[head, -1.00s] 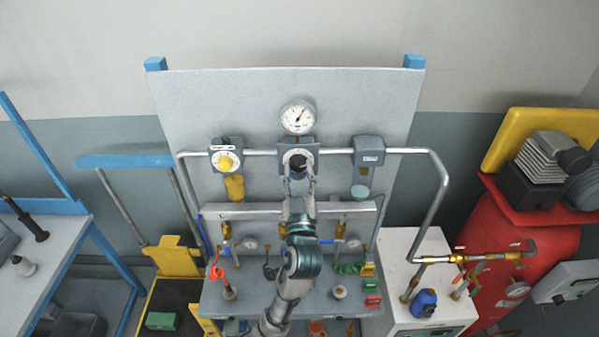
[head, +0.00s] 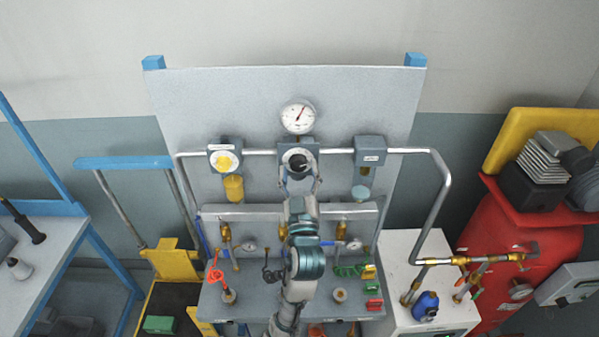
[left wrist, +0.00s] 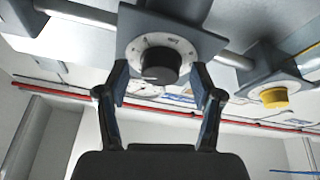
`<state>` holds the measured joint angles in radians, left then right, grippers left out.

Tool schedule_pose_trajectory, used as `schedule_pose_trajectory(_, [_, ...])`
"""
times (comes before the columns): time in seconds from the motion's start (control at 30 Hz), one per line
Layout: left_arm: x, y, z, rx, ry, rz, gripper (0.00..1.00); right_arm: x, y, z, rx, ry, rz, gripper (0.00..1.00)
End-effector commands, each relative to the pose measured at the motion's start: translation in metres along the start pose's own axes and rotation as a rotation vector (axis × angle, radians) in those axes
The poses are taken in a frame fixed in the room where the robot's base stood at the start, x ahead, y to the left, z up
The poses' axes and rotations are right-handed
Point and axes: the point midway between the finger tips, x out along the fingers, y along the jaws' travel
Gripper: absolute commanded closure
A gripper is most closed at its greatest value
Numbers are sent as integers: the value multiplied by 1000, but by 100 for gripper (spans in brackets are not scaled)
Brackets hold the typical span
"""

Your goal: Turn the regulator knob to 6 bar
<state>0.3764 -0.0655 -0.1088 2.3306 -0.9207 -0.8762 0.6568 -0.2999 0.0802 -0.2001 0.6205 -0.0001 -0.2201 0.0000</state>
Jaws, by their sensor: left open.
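The regulator knob (head: 297,161) is black, on a pale dial ring on a grey block at the middle of the panel pipe. It also shows in the left wrist view as a black knob (left wrist: 153,66) between and just beyond my fingertips. The round pressure gauge (head: 298,117) sits above it; its needle points to the upper right, its numbers too small to read. My left gripper (head: 299,184) is open just below the knob, fingers apart on either side; in the wrist view the left gripper (left wrist: 161,80) looks clear of it. My right gripper is not in view.
A yellow-knobbed unit (head: 225,161) is left of the regulator and a grey box unit (head: 369,150) right of it, on the same pipe. The bench (head: 255,300) below holds fittings and hoses. A red tank (head: 520,250) stands at right.

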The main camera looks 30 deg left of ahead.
Motion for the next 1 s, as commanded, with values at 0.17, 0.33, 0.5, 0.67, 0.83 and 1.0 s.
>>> schedule_pose_trajectory(0.17, [-7,0,1,-1,-2,1,34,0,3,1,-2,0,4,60])
schedule_pose_trajectory(0.33, [-36,0,3,-2,-6,0,34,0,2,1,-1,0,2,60])
schedule_pose_trajectory(0.5, [-62,0,3,0,-4,0,34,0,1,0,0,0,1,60])
schedule_pose_trajectory(0.67, [-73,0,3,0,-3,0,34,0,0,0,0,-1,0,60])
schedule_pose_trajectory(0.83, [-74,0,3,1,-1,0,34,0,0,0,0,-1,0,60])
schedule_pose_trajectory(1.0, [-74,0,3,1,-1,0,34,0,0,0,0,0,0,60])
